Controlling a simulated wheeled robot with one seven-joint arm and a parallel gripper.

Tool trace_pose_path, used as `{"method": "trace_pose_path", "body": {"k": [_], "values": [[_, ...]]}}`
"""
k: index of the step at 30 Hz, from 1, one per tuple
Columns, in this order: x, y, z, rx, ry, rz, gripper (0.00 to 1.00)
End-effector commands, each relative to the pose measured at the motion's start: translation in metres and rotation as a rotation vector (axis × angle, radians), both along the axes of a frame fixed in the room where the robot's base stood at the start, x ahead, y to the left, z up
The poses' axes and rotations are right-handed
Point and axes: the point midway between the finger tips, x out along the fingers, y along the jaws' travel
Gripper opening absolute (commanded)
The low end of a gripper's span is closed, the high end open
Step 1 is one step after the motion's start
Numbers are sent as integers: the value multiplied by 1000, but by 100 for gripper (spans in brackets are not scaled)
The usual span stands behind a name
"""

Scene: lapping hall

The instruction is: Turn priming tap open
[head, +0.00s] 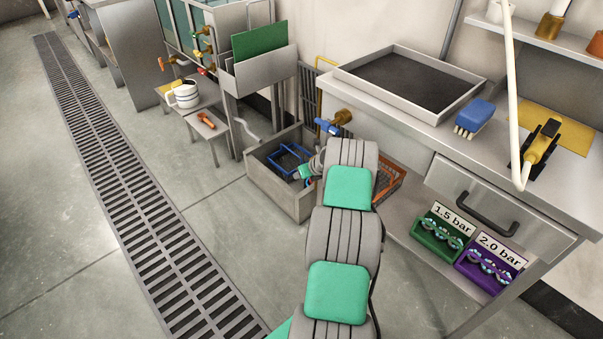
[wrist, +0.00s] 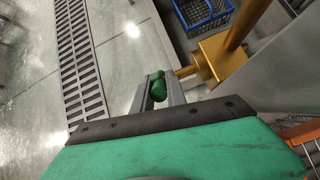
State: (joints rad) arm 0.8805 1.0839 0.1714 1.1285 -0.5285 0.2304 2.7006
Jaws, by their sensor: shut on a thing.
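The tap in the wrist view has a brass block body (wrist: 214,60), a brass pipe rising to the upper right and a short stem pointing left. At the stem's end is a small green handle (wrist: 158,88). My gripper (wrist: 159,82) has its two grey fingers on either side of this handle, shut on it. I cannot tell from the picture how far the tap is turned. In the head view my arm covers most of this spot, and the green-handled tap cannot be made out there.
A blue-handled tap (head: 327,127) sticks out above a grey bin holding a blue crate (head: 289,160); the crate also shows in the wrist view (wrist: 205,14). A workbench with a drawer (head: 500,200) stands right. An orange basket (head: 390,186) is close beside my arm. The floor left is clear.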

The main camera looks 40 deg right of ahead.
Motion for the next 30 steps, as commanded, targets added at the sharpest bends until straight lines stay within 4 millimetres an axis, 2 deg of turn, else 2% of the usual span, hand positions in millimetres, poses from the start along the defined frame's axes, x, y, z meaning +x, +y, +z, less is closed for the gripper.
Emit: {"method": "trace_pose_path", "body": {"k": [15,16,21,24,30], "values": [[0,-1,0,-2,22,-2,0],[0,-1,0,-2,22,-2,19],[0,-1,0,-2,22,-2,33],[0,-1,0,-1,22,-1,39],[0,0,0,-2,22,0,39]]}}
